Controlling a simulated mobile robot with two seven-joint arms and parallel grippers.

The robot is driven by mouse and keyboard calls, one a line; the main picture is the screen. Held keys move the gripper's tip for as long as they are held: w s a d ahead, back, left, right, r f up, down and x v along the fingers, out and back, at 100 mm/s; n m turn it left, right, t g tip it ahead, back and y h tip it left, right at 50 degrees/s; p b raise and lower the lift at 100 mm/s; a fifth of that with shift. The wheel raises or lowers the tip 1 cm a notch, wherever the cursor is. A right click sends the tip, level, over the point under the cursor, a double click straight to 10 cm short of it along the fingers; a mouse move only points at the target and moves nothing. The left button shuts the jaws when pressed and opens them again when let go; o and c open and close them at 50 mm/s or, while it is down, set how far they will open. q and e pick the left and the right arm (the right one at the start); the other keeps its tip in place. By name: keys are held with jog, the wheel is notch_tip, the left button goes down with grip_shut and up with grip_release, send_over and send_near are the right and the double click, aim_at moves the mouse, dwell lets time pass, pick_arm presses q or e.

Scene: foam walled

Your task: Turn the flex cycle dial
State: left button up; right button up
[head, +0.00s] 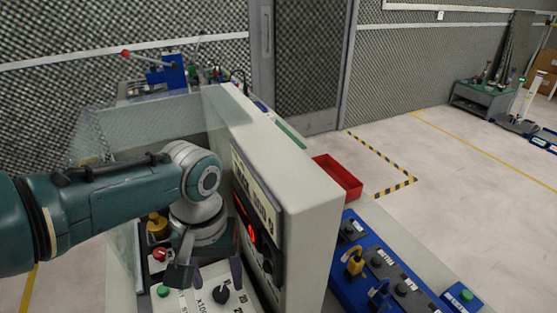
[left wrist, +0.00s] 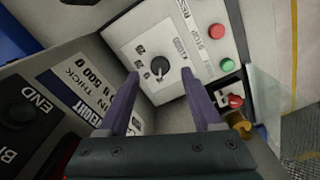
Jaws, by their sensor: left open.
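The dial (head: 222,294) is a black round knob with a light pointer line, set on a white panel with printed numbers around it. In the left wrist view the dial (left wrist: 159,67) appears between my finger tips, with its pointer line running roughly up and down the picture. My left gripper (head: 208,272) is open and empty above the panel, its purple-grey fingers pointing down at it. Its two fingers (left wrist: 161,78) also show in the left wrist view, one on each side of the dial; I cannot tell whether they touch it. My right gripper is not in view.
A tall grey housing (head: 310,220) with a red digital display stands right beside my gripper. A green button (left wrist: 227,64), red button (left wrist: 216,31) and red knob (left wrist: 236,101) sit near the dial. A clear guard (left wrist: 266,105) edges the panel. A red bin (head: 338,177) lies beyond.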

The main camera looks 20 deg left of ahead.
aim_at(221, 292)
pick_arm(q)
notch_tip(221, 292, up, 6)
jog(key=p, duration=0.2)
jog(key=shift+r, duration=0.25)
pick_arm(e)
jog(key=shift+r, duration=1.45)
